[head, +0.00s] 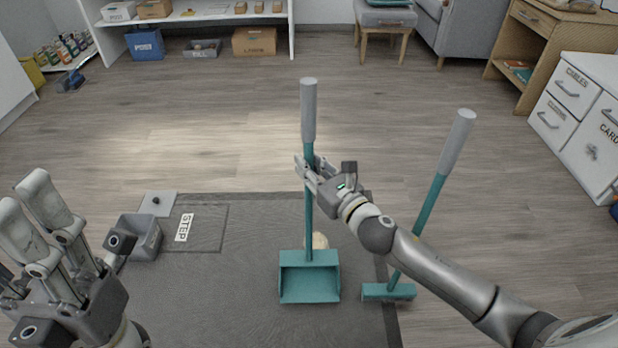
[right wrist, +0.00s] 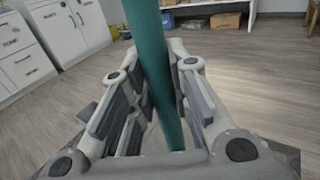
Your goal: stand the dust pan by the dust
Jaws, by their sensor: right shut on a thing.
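The teal dust pan (head: 310,283) with its long grey-topped handle stands upright on the dark mat, its open side facing me. My right gripper (head: 308,172) is shut on the handle below the grey grip; in the right wrist view the teal handle (right wrist: 155,75) runs between the fingers. A pale beige pile (head: 318,241), perhaps the dust, shows just behind the pan and is partly hidden by it. A teal broom (head: 430,210) stands tilted to the right, its head at the mat's right edge. My left gripper (head: 45,225) is at the lower left, fingers apart and empty.
The dark mat (head: 240,300) covers the near floor, with a STEP patch (head: 184,228) and a small grey bin (head: 140,237) at left. White drawers (head: 575,120) stand at right.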

